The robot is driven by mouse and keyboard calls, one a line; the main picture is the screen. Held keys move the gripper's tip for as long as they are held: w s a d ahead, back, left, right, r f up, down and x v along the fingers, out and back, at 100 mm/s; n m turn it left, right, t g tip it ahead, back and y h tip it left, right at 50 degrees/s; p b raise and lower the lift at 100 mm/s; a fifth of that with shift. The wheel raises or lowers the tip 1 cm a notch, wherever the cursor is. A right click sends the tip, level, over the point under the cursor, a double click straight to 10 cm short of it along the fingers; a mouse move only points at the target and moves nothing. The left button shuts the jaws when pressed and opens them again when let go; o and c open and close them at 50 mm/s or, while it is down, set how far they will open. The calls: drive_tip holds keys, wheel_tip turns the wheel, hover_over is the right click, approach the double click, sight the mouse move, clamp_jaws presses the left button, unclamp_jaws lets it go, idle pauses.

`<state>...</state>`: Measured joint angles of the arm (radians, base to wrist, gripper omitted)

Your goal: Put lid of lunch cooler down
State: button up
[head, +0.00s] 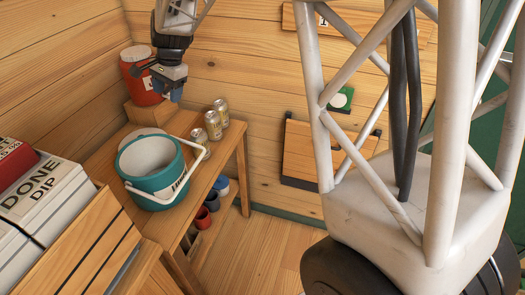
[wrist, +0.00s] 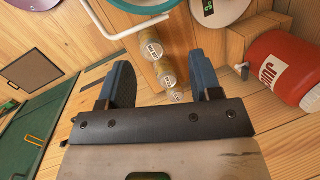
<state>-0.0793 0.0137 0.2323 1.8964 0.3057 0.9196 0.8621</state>
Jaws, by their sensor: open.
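The teal lunch cooler (head: 131,177) stands on the wooden table with its pale inside showing and its white handle (head: 196,146) tilted out to the right. A pale round disc (head: 142,134) sits just behind its rim; it may be the lid, but I cannot tell whether it is attached. In the wrist view, part of the cooler (wrist: 146,5) and a round disc with a dark label (wrist: 228,6) show at the top edge. My gripper (head: 170,94) is open and empty, above and behind the cooler near a red jug. Its two fingers (wrist: 162,78) are wide apart in the wrist view.
The red juice jug (head: 142,87) stands on a wooden block at the back, and shows right in the wrist view (wrist: 283,75). Several cans (head: 214,124) stand right of the cooler. Boxes (head: 45,198) fill the left front. Cups (head: 202,217) sit on a lower shelf.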

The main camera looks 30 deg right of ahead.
drive_tip(key=s+d+r+n+t+h, duration=0.1)
drive_tip(key=s+d+r+n, duration=0.2)
drive_tip(key=s, duration=0.7)
drive_tip(key=s+d+r+n, duration=0.2)
drive_tip(key=s+d+r, duration=0.1)
drive_tip(key=s, duration=0.8)
drive_tip(key=s+d+f+n+h, duration=0.1)
drive_tip(key=s+d+n, duration=0.1)
drive_tip(key=s, duration=0.7)
drive_tip(key=s+d+f+n+h, duration=0.1)
drive_tip(key=s+d+f+n, duration=0.1)
drive_tip(key=s, duration=0.8)
drive_tip(key=shift+n+t, duration=0.3)
drive_tip(key=shift+n, duration=0.6)
